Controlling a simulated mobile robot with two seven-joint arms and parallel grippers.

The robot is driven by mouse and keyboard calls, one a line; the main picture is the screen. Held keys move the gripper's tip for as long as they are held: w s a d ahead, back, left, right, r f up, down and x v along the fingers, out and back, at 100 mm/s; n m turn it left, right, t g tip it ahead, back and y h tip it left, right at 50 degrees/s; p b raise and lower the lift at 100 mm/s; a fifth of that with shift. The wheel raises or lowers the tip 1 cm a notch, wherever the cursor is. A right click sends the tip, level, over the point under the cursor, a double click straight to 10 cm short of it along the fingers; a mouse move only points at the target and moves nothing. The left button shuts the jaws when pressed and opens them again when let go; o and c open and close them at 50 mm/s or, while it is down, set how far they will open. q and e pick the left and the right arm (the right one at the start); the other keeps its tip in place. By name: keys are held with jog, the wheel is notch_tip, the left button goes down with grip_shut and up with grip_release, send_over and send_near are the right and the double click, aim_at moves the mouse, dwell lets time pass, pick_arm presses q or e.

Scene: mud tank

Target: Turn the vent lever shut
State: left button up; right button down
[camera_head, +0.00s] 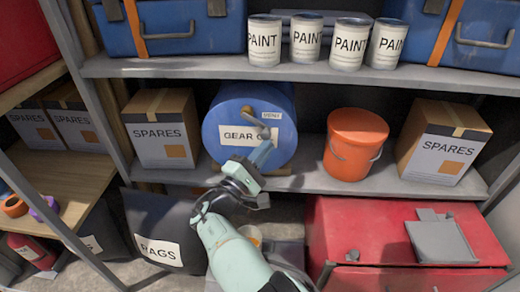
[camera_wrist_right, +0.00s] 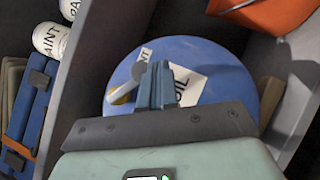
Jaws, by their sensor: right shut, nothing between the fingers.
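A blue drum (camera_head: 222,113) labelled GEAR OIL lies on its side on the middle shelf, its round end facing me. The vent lever (camera_head: 257,121), a short grey bar on a brass fitting, sits on the upper part of that end, beside a small VENT label. It slants down to the right in the head view. My right gripper (camera_head: 263,152) is shut and empty, its fingertips just below the lever's lower end. In the right wrist view the shut fingers (camera_wrist_right: 155,84) overlap the lever (camera_wrist_right: 139,70); I cannot tell whether they touch. My left gripper is not in view.
An orange bucket (camera_head: 354,143) and a SPARES box (camera_head: 443,143) stand right of the drum, another SPARES box (camera_head: 163,128) left. Paint cans (camera_head: 306,38) line the shelf above. A red chest (camera_head: 350,225) and a dark RAGS bin (camera_head: 160,220) are below.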

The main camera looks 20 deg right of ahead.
jog(key=shift+s+d+r+p, duration=0.2)
jog(key=shift+d+r+p, duration=0.15)
jog(key=shift+r, duration=0.15)
jog(key=shift+s+d+r+p, duration=0.15)
jog(key=shift+d+r+p, duration=0.2)
jog(key=shift+r, duration=0.2)
dwell(1.0)
jog(key=b+v, duration=0.1)
jog(key=v, duration=1.2)
jog(key=shift+s+a+f, duration=0.1)
jog(key=shift+s+f, duration=0.1)
